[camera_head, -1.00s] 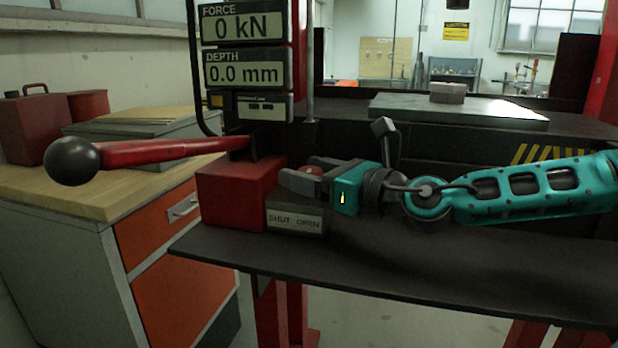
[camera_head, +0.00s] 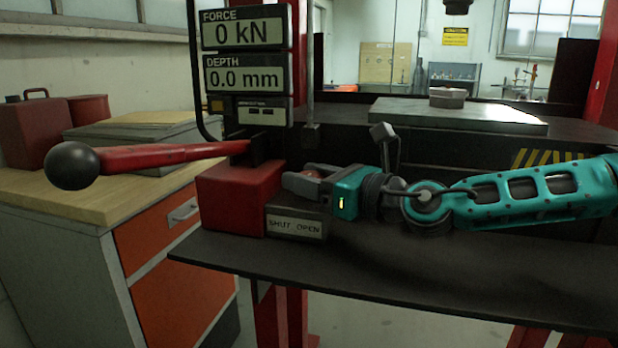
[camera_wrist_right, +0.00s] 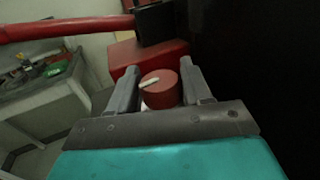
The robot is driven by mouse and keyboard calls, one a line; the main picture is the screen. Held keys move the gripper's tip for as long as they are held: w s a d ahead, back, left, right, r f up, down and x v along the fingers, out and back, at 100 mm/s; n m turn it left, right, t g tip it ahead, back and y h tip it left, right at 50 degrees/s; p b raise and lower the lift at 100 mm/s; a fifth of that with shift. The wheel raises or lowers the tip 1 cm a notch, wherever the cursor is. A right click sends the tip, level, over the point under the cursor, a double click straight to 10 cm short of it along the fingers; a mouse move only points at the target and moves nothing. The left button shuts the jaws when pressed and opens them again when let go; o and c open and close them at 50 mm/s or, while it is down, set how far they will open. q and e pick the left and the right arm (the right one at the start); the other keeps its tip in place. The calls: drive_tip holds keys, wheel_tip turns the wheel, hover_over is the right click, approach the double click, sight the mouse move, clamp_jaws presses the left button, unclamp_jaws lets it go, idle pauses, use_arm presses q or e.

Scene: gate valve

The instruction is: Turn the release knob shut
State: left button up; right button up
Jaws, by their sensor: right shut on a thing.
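The release knob (camera_wrist_right: 160,88) is a round red knob with a white pointer bar across its top in the right wrist view. The bar slants from lower left to upper right. The knob sits on a dark block (camera_head: 296,224) labelled SHUT and OPEN, beside the red housing (camera_head: 238,196). My right gripper (camera_head: 303,180) reaches in from the right and is shut on the knob, one finger on each side of it. In the head view the fingers hide most of the knob. The label's lettering shows, but the pointer does not show there. My left gripper is in neither view.
A red lever with a black ball (camera_head: 72,166) sticks out left from the press. The display (camera_head: 246,70) reads 0 kN and 0.0 mm. A block (camera_head: 447,97) lies on the grey plate (camera_head: 460,115) behind my arm. The dark shelf (camera_head: 420,262) in front is clear.

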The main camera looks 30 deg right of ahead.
drive_tip(key=shift+m+t+h+b, duration=0.35)
drive_tip(key=shift+m+h, duration=0.35)
drive_tip(key=shift+h, duration=0.4)
drive_tip(key=o, duration=1)
drive_tip(key=shift+s+d, duration=0.1)
